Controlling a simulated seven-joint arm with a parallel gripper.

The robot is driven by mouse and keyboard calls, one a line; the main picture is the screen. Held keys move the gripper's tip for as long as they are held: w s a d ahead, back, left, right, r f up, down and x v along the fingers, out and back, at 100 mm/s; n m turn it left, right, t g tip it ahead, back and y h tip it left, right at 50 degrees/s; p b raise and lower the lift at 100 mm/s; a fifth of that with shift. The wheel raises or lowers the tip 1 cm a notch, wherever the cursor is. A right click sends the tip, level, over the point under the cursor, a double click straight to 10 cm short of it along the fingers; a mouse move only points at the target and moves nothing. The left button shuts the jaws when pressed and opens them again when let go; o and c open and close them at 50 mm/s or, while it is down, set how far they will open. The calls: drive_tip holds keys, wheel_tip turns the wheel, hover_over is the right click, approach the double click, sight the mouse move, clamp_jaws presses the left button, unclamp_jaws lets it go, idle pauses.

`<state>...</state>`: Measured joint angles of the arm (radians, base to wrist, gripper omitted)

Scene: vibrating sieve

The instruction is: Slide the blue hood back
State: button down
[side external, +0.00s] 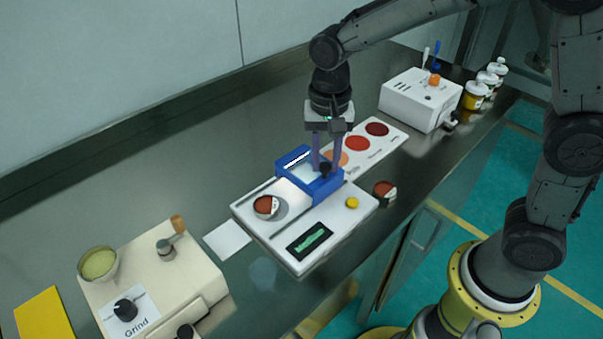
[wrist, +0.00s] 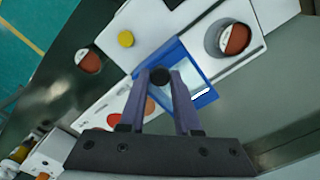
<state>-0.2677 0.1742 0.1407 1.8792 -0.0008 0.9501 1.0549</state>
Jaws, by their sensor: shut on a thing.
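The blue hood (side external: 327,187), a blue frame with a clear pane, sits at the back right end of the white sieve machine (side external: 283,251). It also shows in the wrist view (wrist: 205,99). My gripper (side external: 325,168) points down at the hood, its purple fingers shut on a small black knob (wrist: 160,76) on the hood's edge. In the wrist view the fingertips (wrist: 160,80) meet at either side of the knob. A round container of red-brown powder (side external: 266,206) sits on the machine's uncovered part, left of the hood.
The machine carries a yellow button (side external: 352,202) and a green display (side external: 309,241). A second red-brown container (side external: 385,190) stands beside it. A card with coloured discs (side external: 376,145) lies behind the hood, before a white device (side external: 420,100). A beige grinder (side external: 152,276) stands at left.

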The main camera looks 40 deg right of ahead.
drive_tip(key=shift+d, duration=0.85)
drive_tip(key=c, duration=0.6)
unclamp_jaws()
wheel_tip(320, 180, up, 14)
